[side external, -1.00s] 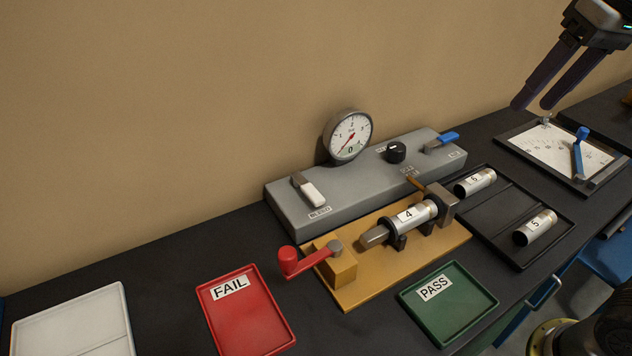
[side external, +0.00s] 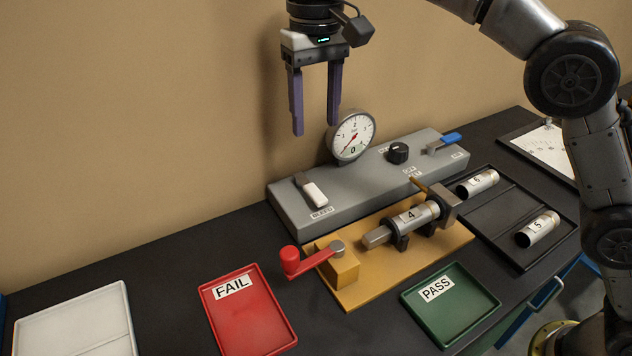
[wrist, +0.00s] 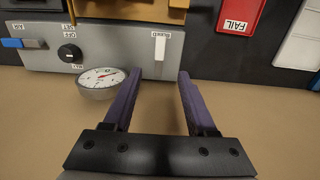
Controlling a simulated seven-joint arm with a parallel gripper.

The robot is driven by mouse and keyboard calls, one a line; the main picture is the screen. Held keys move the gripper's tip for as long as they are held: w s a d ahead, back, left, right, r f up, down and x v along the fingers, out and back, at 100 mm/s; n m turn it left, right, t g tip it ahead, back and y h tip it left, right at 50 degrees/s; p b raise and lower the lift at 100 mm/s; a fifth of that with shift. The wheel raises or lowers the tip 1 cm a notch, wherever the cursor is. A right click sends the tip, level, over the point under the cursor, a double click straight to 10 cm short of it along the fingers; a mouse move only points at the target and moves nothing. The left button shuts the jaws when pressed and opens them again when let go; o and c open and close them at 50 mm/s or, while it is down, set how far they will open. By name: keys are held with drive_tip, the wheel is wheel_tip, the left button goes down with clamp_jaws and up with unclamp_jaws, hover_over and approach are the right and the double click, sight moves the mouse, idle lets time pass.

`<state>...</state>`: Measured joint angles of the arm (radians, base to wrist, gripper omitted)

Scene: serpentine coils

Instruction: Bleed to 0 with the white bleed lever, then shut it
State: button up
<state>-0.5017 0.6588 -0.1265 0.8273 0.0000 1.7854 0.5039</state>
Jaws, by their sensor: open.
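The white bleed lever (side external: 312,193) sits at the left end of the grey panel (side external: 290,207), above a small BLEED label. It also shows in the wrist view (wrist: 160,47), just beyond the fingertips. The round gauge (side external: 352,135) stands at the back of the panel, its red needle pointing to the lower left, near the low end of the scale. My gripper (side external: 315,128) is open and empty, fingers pointing down, above and behind the lever and left of the gauge. In the wrist view its two purple fingers (wrist: 156,76) are wide apart with nothing between them.
A black knob (side external: 397,153) and a blue lever (side external: 451,139) are on the panel's right. Cylinder 4 (side external: 411,217) lies in the tan fixture in front, with a red crank (side external: 305,260). FAIL (side external: 250,318) and PASS (side external: 452,307) trays and a dark tray with cylinders 5 and 6 surround it.

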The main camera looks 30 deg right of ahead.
sight(316, 193)
wheel_tip(316, 193, down, 14)
drive_tip(key=shift+r, duration=0.2)
idle(0.4)
drive_tip(key=shift+c, duration=0.3)
clamp_jaws()
drive_tip(key=shift+r, duration=0.1)
idle(1.0)
